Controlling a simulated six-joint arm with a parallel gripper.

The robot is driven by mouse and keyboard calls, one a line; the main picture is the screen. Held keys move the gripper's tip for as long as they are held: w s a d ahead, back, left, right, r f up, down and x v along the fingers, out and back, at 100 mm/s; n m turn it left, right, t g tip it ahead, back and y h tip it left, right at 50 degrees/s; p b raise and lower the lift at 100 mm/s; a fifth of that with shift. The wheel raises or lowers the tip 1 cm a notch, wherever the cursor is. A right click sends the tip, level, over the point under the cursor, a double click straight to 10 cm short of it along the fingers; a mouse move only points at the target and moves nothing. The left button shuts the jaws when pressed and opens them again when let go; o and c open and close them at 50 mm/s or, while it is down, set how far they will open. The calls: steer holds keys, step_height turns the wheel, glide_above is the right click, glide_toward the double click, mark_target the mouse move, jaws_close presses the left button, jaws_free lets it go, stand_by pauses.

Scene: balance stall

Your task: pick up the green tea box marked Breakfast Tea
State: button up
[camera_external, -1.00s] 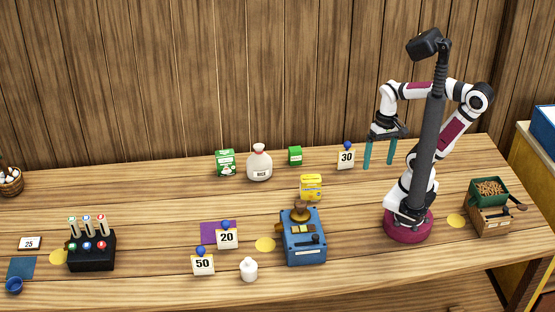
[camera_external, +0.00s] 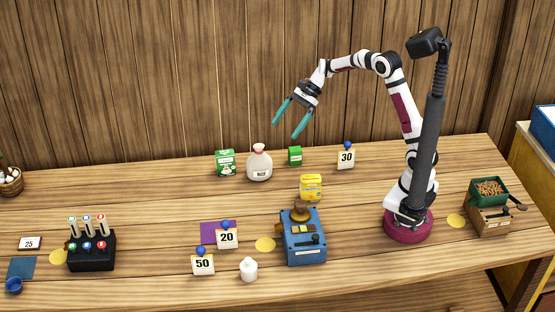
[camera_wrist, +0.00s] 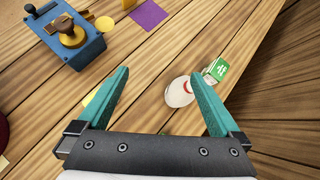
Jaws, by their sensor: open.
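Two green boxes stand near the back of the table. A green and white box (camera_external: 225,162) is left of the white jug (camera_external: 259,163). A smaller plain green box (camera_external: 295,156) is right of the jug. The lettering on both is too small to read, so I cannot tell which says Breakfast Tea. In the wrist view the green and white box (camera_wrist: 217,70) shows beyond the jug (camera_wrist: 178,92), near the right fingertip in the picture. My gripper (camera_external: 284,128) is open and empty, in the air above the back of the table; its teal fingers (camera_wrist: 160,74) frame bare wood and part of the jug.
A blue scale (camera_external: 303,240) with a yellow box (camera_external: 311,186) behind it stands at mid-table. Price cards marked 30 (camera_external: 346,158), 20 (camera_external: 227,238) and 50 (camera_external: 203,264) stand around. A purple mat (camera_external: 208,232) lies left of the scale.

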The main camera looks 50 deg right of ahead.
mark_target(233, 152)
steer(key=w+d+f+m+t+y, duration=0.1)
steer(key=w+d+f+m+t, duration=0.15)
steer(key=w+f+m, duration=0.35)
steer(key=w+d+f+m+t+y, duration=0.1)
steer(key=w+d+f+m, duration=0.2)
steer(key=w, duration=0.5)
steer(key=shift+n, duration=0.5)
steer(key=x, duration=1.5)
steer(key=shift+w+a+f, duration=0.1)
steer(key=shift+a+f, duration=0.2)
steer(key=c, duration=1.5)
